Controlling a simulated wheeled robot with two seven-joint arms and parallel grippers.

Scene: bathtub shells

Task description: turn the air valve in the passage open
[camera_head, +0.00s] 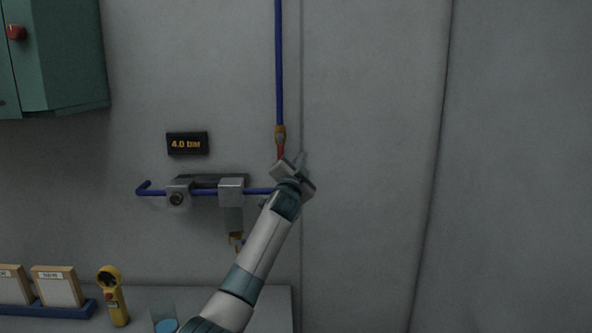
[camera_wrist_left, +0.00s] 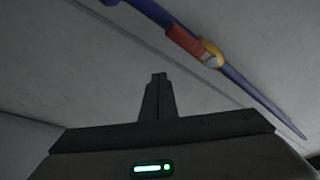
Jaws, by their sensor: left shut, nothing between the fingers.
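The air valve (camera_head: 280,135) sits on a vertical blue pipe (camera_head: 279,60) on the grey wall. It has a brass body and a red handle (camera_head: 281,152) that points down along the pipe in the head view. In the left wrist view the brass body (camera_wrist_left: 211,53) and the red handle (camera_wrist_left: 185,41) lie along the blue pipe. My left gripper (camera_head: 296,168) is just below and right of the handle, with its fingers shut and empty. In the wrist view the shut fingers (camera_wrist_left: 157,95) are apart from the handle. My right gripper is not in view.
A bracketed horizontal blue pipe (camera_head: 206,192) runs left of my gripper, under a black display (camera_head: 187,143) reading "4.0 bar". A green cabinet (camera_head: 65,55) hangs upper left. A yellow handheld device (camera_head: 112,295) and framed cards (camera_head: 56,287) stand on the bench. The right wall is clear.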

